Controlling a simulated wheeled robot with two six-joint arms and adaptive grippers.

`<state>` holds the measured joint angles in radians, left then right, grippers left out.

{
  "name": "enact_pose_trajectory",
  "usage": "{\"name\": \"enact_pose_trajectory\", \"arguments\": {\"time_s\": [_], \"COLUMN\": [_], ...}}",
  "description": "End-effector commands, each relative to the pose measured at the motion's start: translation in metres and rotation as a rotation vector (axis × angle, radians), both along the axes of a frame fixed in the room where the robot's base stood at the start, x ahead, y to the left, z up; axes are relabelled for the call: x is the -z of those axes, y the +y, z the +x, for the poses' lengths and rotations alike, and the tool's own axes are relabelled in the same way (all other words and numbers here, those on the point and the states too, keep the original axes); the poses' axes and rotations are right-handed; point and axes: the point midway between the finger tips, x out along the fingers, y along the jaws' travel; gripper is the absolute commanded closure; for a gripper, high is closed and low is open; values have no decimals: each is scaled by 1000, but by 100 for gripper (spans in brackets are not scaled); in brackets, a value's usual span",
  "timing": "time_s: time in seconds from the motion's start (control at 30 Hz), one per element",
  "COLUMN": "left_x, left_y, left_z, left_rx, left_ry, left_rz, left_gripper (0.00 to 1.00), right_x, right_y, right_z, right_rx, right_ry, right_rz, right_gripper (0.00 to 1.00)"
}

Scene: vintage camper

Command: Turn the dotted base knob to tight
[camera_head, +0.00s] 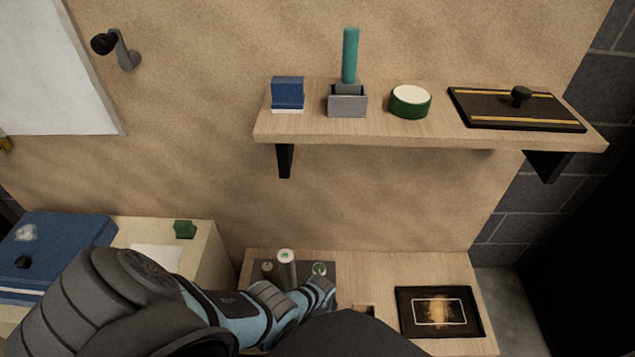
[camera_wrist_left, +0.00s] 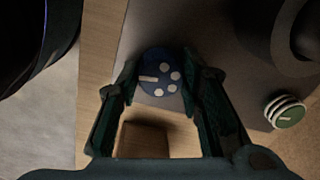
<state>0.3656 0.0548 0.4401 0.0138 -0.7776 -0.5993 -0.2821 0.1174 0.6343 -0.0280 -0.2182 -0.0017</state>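The dotted base knob (camera_wrist_left: 160,75) shows in the left wrist view as a round dark blue face with a white bar and several white dots. It sits on a grey plate (camera_wrist_left: 215,28) near the plate's edge. My left gripper (camera_wrist_left: 160,68) is open, with one finger on each side of the knob. A narrow gap seems to show beside it, but I cannot tell whether either fingertip touches. In the head view my left arm covers the knob, and the hand (camera_head: 318,293) is low over the plate. My right gripper is not in view.
A wooden block (camera_wrist_left: 143,138) lies near the fingers. A dark framed panel (camera_head: 438,312) is at the right. A shelf (camera_head: 430,128) with several items hangs above.

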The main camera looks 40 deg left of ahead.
Motion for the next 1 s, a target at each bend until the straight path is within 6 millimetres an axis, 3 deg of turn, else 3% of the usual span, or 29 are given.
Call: {"name": "enact_pose_trajectory", "arguments": {"time_s": [0.03,0.13,0.63,0.77,1.0], "left_x": [1,1,-9,-27,-84], "left_y": [-1,-1,0,-1,-3], "left_z": [-2,-1,1,-1,-3], "left_rx": [0,0,-1,-1,-1], "left_ry": [3,3,-1,-2,0], "left_rz": [-1,-1,0,0,0], "left_gripper": [59,46,46,46,46], "right_x": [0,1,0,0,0], "right_y": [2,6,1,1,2], "right_z": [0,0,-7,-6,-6], "right_rx": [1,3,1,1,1], "right_ry": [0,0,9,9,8], "right_rz": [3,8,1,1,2], "right_gripper": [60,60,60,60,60]}}
